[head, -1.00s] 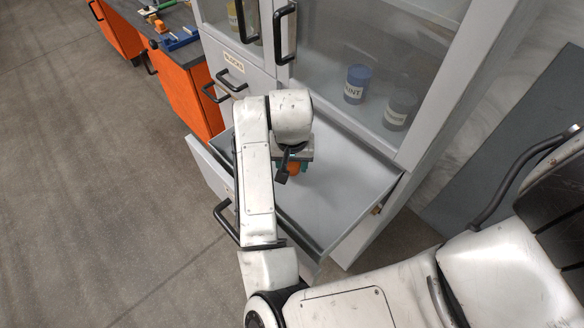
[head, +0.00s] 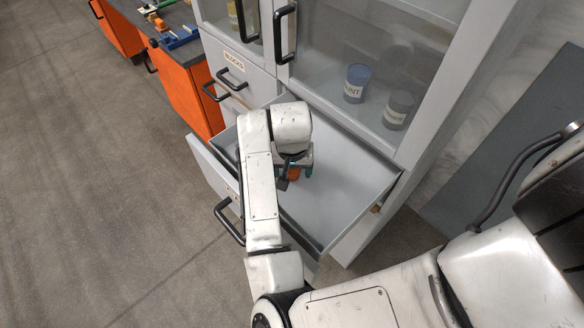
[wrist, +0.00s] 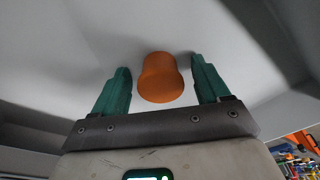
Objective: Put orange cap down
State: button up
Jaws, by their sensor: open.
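The orange cap (wrist: 160,78) is between the two green fingers of my gripper (wrist: 160,85) in the wrist view, with a gap on each side. My gripper is open and the fingers do not touch the cap. In the head view a bit of the orange cap (head: 293,174) shows below my gripper (head: 297,170), over the floor of the open drawer (head: 345,180). The cap appears to rest on the drawer's pale floor. My wrist hides part of the cap in the head view.
The drawer's raised sides surround my gripper. Above it, a glass-front cabinet holds a blue paint can (head: 356,83) and a grey can (head: 398,109). A drawer labelled blocks (head: 233,62) is at the left. An orange workbench (head: 178,85) with tools stands further left.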

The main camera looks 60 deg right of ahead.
aim_at(292, 174)
notch_tip(292, 174, up, 12)
jog(key=a, duration=0.1)
jog(key=shift+s+a, duration=0.25)
jog(key=shift+s, duration=0.2)
dwell(1.3)
